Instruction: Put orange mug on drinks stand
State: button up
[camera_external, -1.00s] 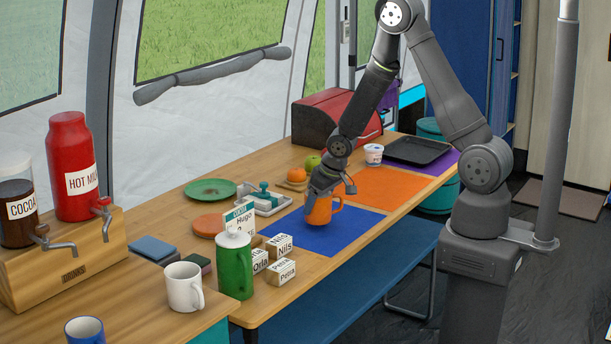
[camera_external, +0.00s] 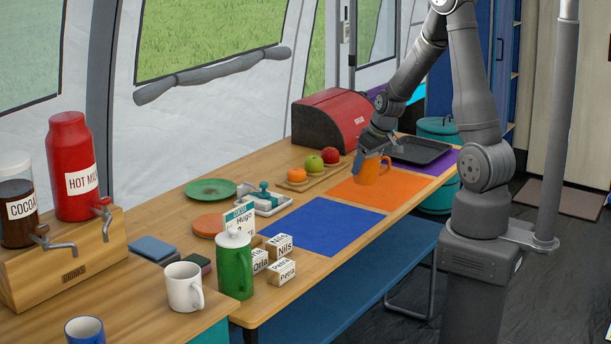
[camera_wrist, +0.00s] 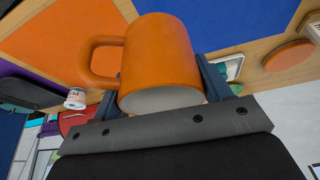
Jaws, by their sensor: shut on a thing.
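The orange mug (camera_external: 370,172) is between the fingers of my gripper (camera_external: 377,148) in the outside view, over the left part of the orange mat. I cannot tell whether it touches the mat. In the wrist view my gripper (camera_wrist: 160,95) is shut on the mug (camera_wrist: 160,55), its handle pointing left and its pale inside facing the camera. The drinks stand (camera_external: 75,272) is a wooden block labelled DRINKS at the far left, bearing the cocoa dispenser (camera_external: 18,215) and the red hot milk dispenser (camera_external: 73,150).
A white mug (camera_external: 184,288), a blue mug (camera_external: 85,330) and a green pot (camera_external: 234,272) stand near the drinks stand. Name blocks (camera_external: 280,260) lie beside the pot. The blue mat (camera_external: 320,228) is bare.

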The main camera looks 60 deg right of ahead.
jog(key=shift+w+a+f, duration=1.1)
jog(key=shift+a+f, duration=0.4)
jog(key=shift+f, duration=0.3)
jog(key=shift+w+a+f, duration=1.15)
jog(key=shift+a+f, duration=0.3)
jog(key=shift+f, duration=0.3)
jog(key=shift+w+a+f, duration=1.1)
jog(key=shift+a+f, duration=0.4)
jog(key=shift+f, duration=0.3)
jog(key=shift+f, duration=0.15)
jog(key=o, duration=1)
jog(key=shift+r, duration=0.2)
jog(key=shift+o, duration=0.5)
jog(key=v, duration=1.2)
